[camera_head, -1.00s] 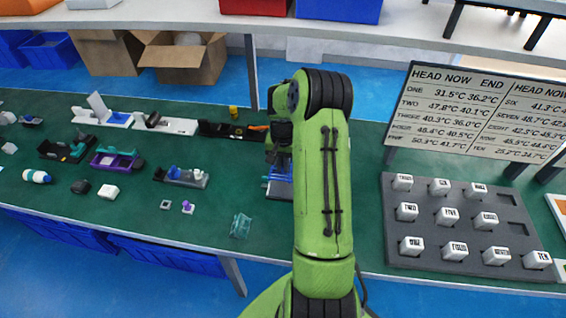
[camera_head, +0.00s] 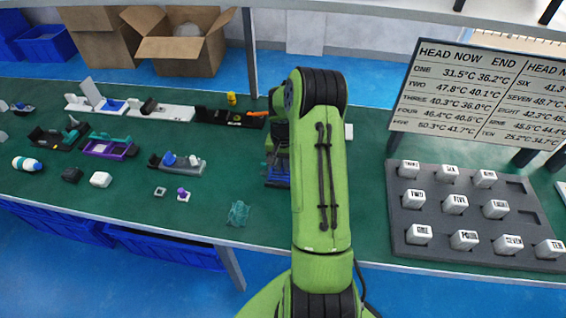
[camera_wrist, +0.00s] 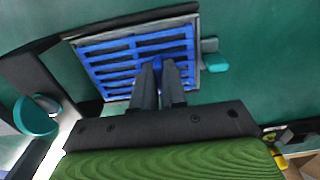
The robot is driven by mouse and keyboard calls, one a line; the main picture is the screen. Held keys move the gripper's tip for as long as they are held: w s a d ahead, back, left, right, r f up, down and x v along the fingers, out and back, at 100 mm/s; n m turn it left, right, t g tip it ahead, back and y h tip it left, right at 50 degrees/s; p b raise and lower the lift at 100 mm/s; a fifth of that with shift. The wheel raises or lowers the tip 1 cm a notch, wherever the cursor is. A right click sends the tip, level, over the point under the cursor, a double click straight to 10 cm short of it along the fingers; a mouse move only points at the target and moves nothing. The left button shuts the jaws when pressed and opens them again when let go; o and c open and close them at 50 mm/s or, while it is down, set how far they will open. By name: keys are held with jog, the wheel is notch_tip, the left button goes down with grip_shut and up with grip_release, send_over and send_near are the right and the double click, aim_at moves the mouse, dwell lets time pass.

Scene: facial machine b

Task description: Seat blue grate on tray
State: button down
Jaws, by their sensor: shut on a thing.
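The blue grate (camera_wrist: 112,60), a slatted panel, shows in the wrist view just beyond my fingers. A grey tray (camera_wrist: 197,45) with a thin pale rim borders it. The grate appears to lie within this rim, but I cannot tell whether it sits flat or slightly raised. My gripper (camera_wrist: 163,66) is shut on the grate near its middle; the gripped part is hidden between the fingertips. In the head view, a small part of the blue grate (camera_head: 277,176) shows left of my arm, which hides the rest.
A black box-like part (camera_wrist: 35,75) and a teal cup-shaped part (camera_wrist: 35,115) lie left in the wrist view. A teal piece (camera_wrist: 216,62) is right of the tray.

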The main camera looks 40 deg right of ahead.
jog(key=shift+f, duration=0.2)
dwell(0.5)
jog(key=c, duration=1.1)
grip_release()
notch_tip(320, 180, up, 16)
jog(key=p, duration=0.2)
jog(key=shift+p, duration=0.35)
jog(key=shift+a, duration=0.1)
